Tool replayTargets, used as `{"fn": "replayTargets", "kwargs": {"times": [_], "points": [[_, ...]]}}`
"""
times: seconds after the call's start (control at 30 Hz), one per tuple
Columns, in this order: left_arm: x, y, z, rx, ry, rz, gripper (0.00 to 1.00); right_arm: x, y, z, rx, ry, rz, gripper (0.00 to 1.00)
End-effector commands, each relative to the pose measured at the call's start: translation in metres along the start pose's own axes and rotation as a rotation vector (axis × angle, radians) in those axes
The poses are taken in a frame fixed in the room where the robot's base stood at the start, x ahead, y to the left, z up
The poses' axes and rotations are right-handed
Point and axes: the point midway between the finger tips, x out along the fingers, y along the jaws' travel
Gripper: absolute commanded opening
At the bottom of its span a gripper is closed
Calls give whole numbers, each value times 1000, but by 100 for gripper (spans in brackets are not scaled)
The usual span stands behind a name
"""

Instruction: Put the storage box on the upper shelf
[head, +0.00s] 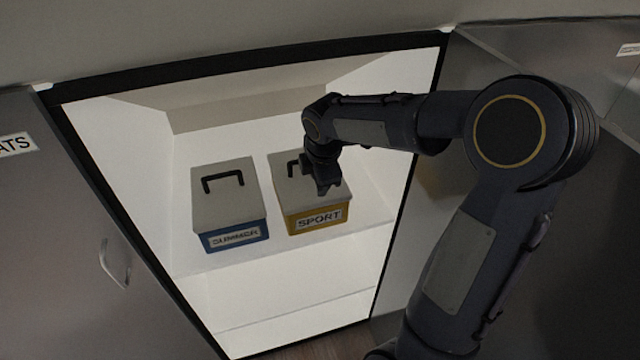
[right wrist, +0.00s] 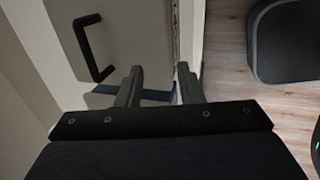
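Two storage boxes with grey lids and black handles stand side by side on a white shelf (head: 185,262) in the head view. The left one is the blue SUMMER box (head: 228,205); the right one is the yellow SPORT box (head: 298,208). My right gripper (head: 326,188) is over the SPORT box's lid, right of its handle, which it partly hides. In the right wrist view the gripper (right wrist: 160,72) has its fingers apart, with no object visibly held. A grey lid with a handle (right wrist: 92,48) and a blue strip show there. My left gripper is not in view.
The boxes are inside a white recess with a black frame (head: 250,67). A lower level (head: 290,305) lies below their shelf. Grey door panels stand at the left (head: 60,240) and right (head: 500,55). Wooden floor (right wrist: 225,60) shows in the wrist view.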

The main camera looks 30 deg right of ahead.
Motion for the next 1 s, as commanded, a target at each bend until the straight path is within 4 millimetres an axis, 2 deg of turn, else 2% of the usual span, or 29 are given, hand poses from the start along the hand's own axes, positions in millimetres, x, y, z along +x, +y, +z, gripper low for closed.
{"fn": "replayTargets", "kwargs": {"times": [0.13,0.23,0.37,0.4,0.5,0.6,0.7,0.8,1.0], "points": [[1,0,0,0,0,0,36,-12,-15,1,66,17,5,34],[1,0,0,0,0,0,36,-35,-41,2,253,68,8,34],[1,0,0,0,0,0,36,-71,-101,-1,647,184,-17,34],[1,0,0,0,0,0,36,-80,-121,-4,778,225,-34,34],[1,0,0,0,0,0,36,-93,-165,-14,1066,315,-90,34],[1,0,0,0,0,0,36,-98,-196,-23,1272,381,-148,34],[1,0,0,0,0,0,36,-99,-216,-31,1412,424,-196,34],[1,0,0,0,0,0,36,-100,-227,-35,1490,448,-227,34],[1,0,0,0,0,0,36,-99,-231,-37,1521,455,-241,34]]}}
